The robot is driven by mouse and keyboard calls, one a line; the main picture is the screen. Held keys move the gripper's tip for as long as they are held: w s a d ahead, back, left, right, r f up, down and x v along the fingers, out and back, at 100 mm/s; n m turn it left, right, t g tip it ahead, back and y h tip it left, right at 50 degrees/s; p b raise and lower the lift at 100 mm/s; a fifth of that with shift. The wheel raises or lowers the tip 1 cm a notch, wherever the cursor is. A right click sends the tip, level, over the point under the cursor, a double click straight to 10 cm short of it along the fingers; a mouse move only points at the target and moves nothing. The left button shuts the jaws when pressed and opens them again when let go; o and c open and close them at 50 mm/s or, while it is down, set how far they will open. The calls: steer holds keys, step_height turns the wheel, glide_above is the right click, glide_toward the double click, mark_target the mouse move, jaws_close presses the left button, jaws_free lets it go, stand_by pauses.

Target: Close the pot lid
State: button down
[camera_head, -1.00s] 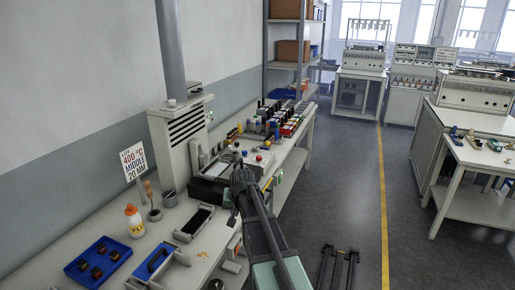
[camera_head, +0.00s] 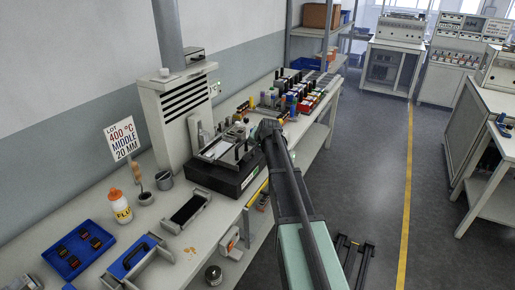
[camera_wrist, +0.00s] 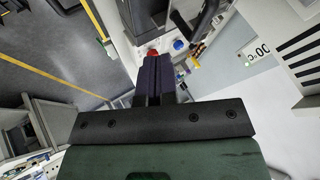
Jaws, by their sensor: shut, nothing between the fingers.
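A box-shaped unit with a black base (camera_head: 214,180) and a grey top stands on the bench; I take it to be the pot. A pale grey upright plate (camera_head: 194,135) stands at its back left and may be its lid, though I cannot tell for sure. My gripper (camera_head: 268,128) is at the unit's right far end in the head view, with the arm reaching in from below. In the wrist view my gripper (camera_wrist: 151,60) has its dark fingers together and empty, with a black handle (camera_wrist: 207,14) beyond them to the right. My wrist hides part of the unit.
A vented grey cabinet (camera_head: 182,110) stands behind the unit. A sign (camera_head: 122,138), a flux bottle (camera_head: 120,206), a black tray (camera_head: 188,208) and blue trays (camera_head: 78,248) occupy the near bench. Many small coloured parts (camera_head: 300,92) fill the far bench. The floor at right is open.

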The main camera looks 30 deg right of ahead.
steer(key=w+a+f+b, duration=0.1)
steer(key=w+f+b, duration=0.1)
steer(key=w+f, duration=0.2)
steer(key=w, duration=0.3)
steer(key=shift+w+a, duration=0.15)
steer(key=shift+a, duration=0.15)
steer(key=shift+b, duration=0.3)
steer(key=w+a, duration=0.5)
steer(key=w, duration=0.3)
steer(key=shift+w+a, duration=0.2)
steer(key=shift+a, duration=0.2)
steer(key=shift+r, duration=0.1)
